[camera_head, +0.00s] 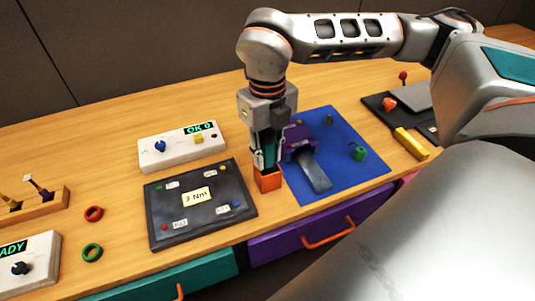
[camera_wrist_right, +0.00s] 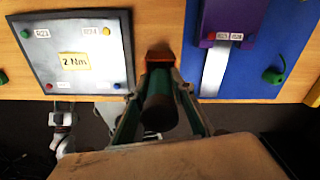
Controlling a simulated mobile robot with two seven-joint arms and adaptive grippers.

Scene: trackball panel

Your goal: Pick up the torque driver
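The torque driver, a dark-ended cylinder with teal sides (camera_wrist_right: 160,114), stands upright with its lower end in a small orange holder (camera_head: 268,181) at the front of the table. The holder also shows in the wrist view (camera_wrist_right: 158,56). My right gripper (camera_head: 268,160) points down over the holder with one finger on each side of the driver. In the wrist view its fingers (camera_wrist_right: 161,92) lie close against the driver's sides and appear shut on it. The driver's tip is hidden in the holder. My left gripper is not in view.
A dark panel with a yellow torque card (camera_head: 197,197) lies left of the holder. A blue mat (camera_head: 348,178) with a purple fixture (camera_head: 298,138) and a green part (camera_head: 358,152) lies right. A white "OK 0" box (camera_head: 165,157) stands behind. Drawers with orange handles (camera_head: 328,233) are below.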

